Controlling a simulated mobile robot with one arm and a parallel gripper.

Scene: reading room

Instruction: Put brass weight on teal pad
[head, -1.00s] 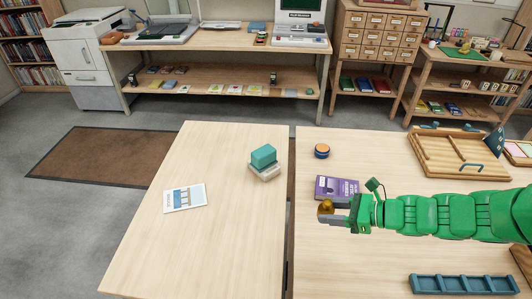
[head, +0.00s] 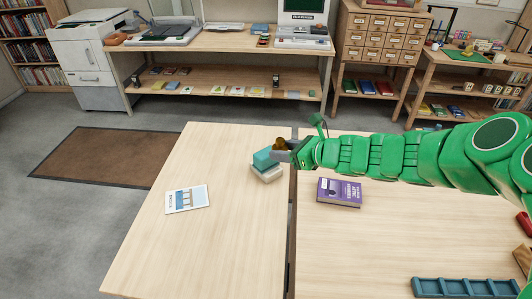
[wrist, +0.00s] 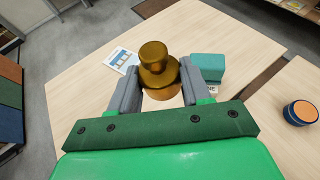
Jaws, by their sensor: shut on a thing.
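The brass weight (head: 279,142), a knobbed round piece, is held upright in my gripper (head: 277,152). In the wrist view the brass weight (wrist: 154,55) sits between the two grey fingers of my gripper (wrist: 158,78), which are shut on it. It is up off the table. A teal block-shaped thing (head: 264,158) rests on a pale base (head: 267,174) on the left table, beside and partly behind my gripper. The teal thing (wrist: 207,66) also shows in the wrist view, right of the weight. I cannot tell if it is the teal pad.
A white and blue leaflet (head: 187,199) lies on the left table. A purple book (head: 339,192) lies on the right table. A narrow gap (head: 291,220) parts the two tables. An orange and blue round tin (wrist: 300,113) shows in the wrist view. The left table's front is clear.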

